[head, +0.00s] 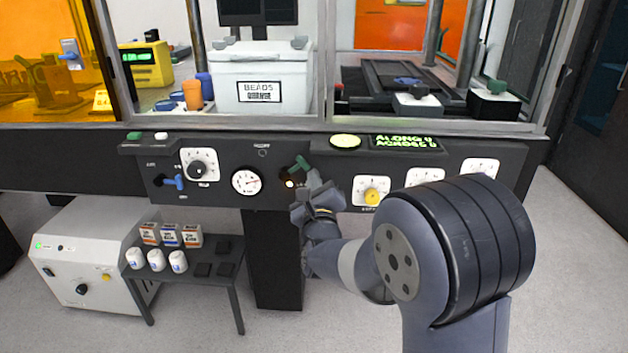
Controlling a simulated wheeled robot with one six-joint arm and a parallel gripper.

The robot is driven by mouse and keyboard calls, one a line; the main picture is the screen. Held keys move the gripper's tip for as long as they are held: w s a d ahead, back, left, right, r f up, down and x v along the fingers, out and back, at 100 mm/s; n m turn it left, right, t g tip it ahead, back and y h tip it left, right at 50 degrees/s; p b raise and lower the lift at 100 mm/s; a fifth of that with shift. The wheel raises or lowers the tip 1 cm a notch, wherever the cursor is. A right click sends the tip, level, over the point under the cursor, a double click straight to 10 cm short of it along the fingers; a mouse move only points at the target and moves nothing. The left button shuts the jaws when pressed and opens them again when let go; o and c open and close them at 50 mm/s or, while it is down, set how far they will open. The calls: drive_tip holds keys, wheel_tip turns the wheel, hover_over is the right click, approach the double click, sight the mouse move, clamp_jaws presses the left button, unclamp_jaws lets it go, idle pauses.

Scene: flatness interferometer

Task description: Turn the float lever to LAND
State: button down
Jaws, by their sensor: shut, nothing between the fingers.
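A green-handled lever (299,164) sits on the dark front panel, right of the round pressure gauge, and is most likely the float lever. Its handle slants, and its lettering is too small or covered to read. My gripper (313,183) is shut and empty, at the panel just below and right of the green lever. It hides part of the panel there. I cannot tell whether it touches the lever. A blue lever (173,183) sits at the panel's left end.
The dark panel (222,160) also carries a gauge (246,181), a black dial (202,164) and a yellow knob (372,196). Above it are a windowed enclosure and a green readout (405,142). Below stand a small side table (200,255) and a white cabinet (85,255).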

drive_tip(key=shift+r+n+b, duration=0.35)
drive_tip(key=shift+r+n, duration=0.05)
drive_tip(key=shift+n, duration=0.4)
drive_tip(key=shift+r+n+y, duration=0.25)
drive_tip(key=shift+n+y, duration=0.05)
drive_tip(key=shift+n, duration=0.1)
drive_tip(key=n, duration=0.1)
drive_tip(key=r+n, duration=0.1)
drive_tip(key=shift+a+r+n+g+b, duration=0.25)
drive_tip(key=shift+a+n+g+b, duration=0.05)
drive_tip(key=shift+g+b, duration=0.1)
drive_tip(key=shift+a+r+n+g+y, duration=0.3)
drive_tip(key=shift+r+n, duration=0.25)
drive_tip(key=shift+n, duration=0.45)
drive_tip(key=n, duration=0.1)
drive_tip(key=a+r+n+p, duration=0.1)
drive_tip(key=n, duration=0.1)
drive_tip(key=shift+a+r+g, duration=0.1)
drive_tip(key=shift+g, duration=0.2)
